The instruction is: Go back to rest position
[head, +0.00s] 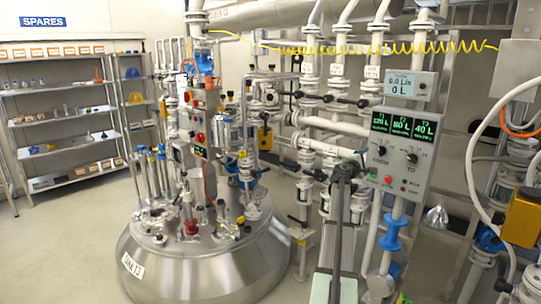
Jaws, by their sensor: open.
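A dark grey and pale upright part (343,205), which looks like my own arm, rises from the bottom edge right of centre. Its dark top stands in front of the pipes, just left of the grey control box. I cannot make out my gripper or its fingertips in this view. Nothing held can be seen.
A large steel tank (190,268) with crowded fittings on its lid stands left of centre. A grey control box (398,150) with green-lit displays is at right, among white vertical pipes. A yellow coiled hose (400,48) hangs above. Shelves (62,120) stand far left, with clear floor before them.

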